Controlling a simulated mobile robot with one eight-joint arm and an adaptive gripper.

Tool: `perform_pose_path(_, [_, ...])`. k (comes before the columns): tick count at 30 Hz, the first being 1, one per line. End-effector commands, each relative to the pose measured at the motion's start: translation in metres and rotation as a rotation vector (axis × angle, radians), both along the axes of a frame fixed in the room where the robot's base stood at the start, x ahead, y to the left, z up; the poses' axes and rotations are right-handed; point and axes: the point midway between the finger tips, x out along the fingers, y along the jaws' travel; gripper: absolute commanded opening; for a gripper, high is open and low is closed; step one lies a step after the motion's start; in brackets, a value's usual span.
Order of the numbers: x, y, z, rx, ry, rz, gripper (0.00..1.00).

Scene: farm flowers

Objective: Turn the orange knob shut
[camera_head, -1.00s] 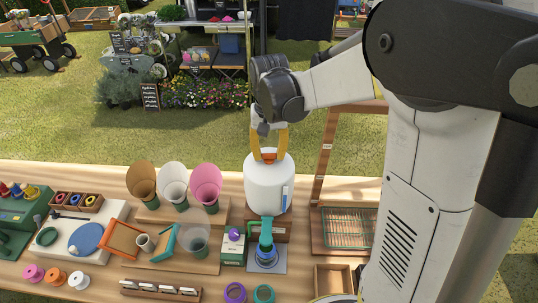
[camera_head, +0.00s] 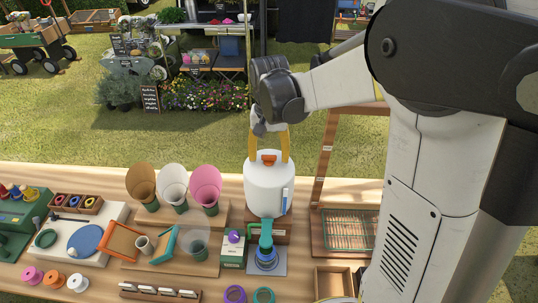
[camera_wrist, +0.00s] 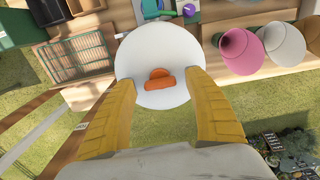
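The orange knob (camera_head: 268,160) sits on top of a white tank (camera_head: 268,188) that stands upright on the wooden table. In the wrist view the orange knob (camera_wrist: 160,79) shows as a bar with a rounded middle on the round white tank top (camera_wrist: 140,60). My gripper (camera_head: 268,158) points down over the tank. Its two yellow fingers are spread apart on either side of the knob, with gaps between, and hold nothing. In the wrist view my gripper (camera_wrist: 160,86) is open, its fingertips near the tank's rim.
A teal spout (camera_head: 266,233) with a blue base stands in front of the tank. Brown, white and pink cones (camera_head: 205,185) stand to the left. A wooden frame with a wire rack (camera_head: 348,228) is to the right.

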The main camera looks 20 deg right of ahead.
Motion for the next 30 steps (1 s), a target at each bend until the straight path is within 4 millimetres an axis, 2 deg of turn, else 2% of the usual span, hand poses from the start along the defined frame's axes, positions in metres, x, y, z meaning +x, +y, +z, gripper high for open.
perform_pose_path(8, [0.000,0.000,0.007,0.000,0.000,0.001,0.61])
perform_pose_path(11, [0.000,0.000,0.022,0.000,0.000,0.001,0.61])
perform_pose_path(21, [0.000,0.000,0.095,0.000,0.000,0.000,0.61])
perform_pose_path(25, [0.000,0.000,0.112,0.000,0.000,0.000,0.61])
perform_pose_path(30, [0.000,0.000,0.120,0.000,0.000,0.000,0.61])
